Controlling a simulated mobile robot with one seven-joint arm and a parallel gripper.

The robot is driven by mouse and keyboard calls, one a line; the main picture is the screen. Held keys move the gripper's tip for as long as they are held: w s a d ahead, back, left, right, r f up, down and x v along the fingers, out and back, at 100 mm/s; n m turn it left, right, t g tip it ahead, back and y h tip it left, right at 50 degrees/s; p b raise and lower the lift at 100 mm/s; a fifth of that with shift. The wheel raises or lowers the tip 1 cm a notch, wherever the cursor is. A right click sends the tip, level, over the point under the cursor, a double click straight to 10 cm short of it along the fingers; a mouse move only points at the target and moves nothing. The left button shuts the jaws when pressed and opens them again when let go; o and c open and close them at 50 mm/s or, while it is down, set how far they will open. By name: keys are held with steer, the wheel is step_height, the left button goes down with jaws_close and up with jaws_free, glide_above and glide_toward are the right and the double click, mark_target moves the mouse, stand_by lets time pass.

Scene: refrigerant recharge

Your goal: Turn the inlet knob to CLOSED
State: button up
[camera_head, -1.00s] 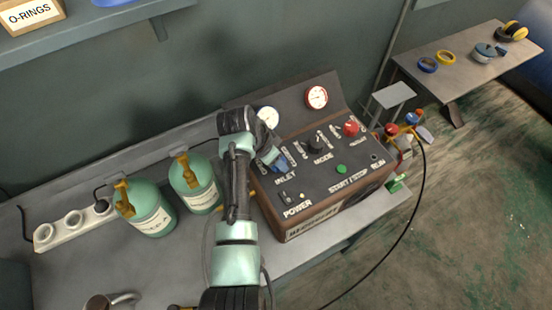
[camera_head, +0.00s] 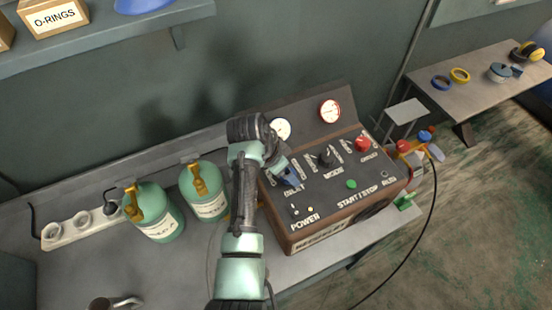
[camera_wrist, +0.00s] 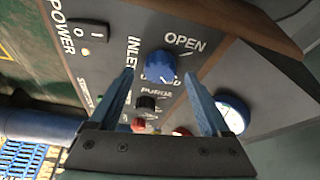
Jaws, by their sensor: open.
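The blue inlet knob (camera_wrist: 160,66) sits on the dark panel of the recharge unit (camera_head: 333,205). OPEN is printed to its upper right, and a partly covered label lies just below it. I cannot tell exactly where the knob points. My gripper (camera_wrist: 158,78) is open, with its two blue fingers on either side of the knob in the wrist view and no clear contact. In the head view my gripper (camera_head: 289,178) is over the INLET area and hides the knob.
A black PURGE knob (camera_wrist: 148,103) is close to the inlet knob. Two green cylinders (camera_head: 208,207) stand left of my arm.

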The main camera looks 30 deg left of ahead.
steer(key=b+v, duration=0.2)
steer(key=v, duration=0.9)
steer(key=shift+r, duration=0.35)
steer(key=shift+s+a, duration=0.1)
steer(key=shift+s, duration=0.05)
